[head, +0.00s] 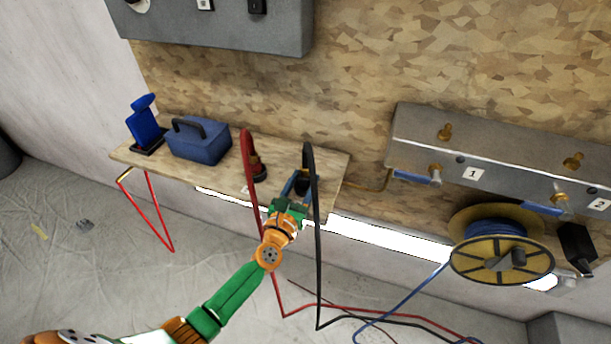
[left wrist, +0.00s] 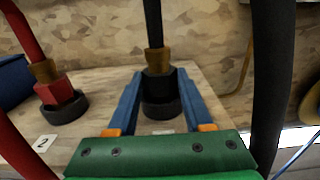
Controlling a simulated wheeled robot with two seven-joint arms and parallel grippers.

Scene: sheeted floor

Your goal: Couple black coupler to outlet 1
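The black coupler (left wrist: 158,84), with a brass collar and a black hose, stands upright in a round dark holder on the wooden shelf. It also shows in the head view (head: 304,186), partly covered by my gripper. My left gripper (left wrist: 159,78) has its two blue fingers on either side of the coupler, with narrow gaps visible; contact cannot be made out. It is at shelf height in the head view (head: 297,186). My right gripper is not in view.
A red coupler (left wrist: 55,92) with a red hose stands left of the black one. A blue toolbox (head: 198,140) sits farther left on the shelf (head: 130,156). A hose reel (head: 500,258) hangs below the outlet box (head: 410,140). Hoses trail across the floor.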

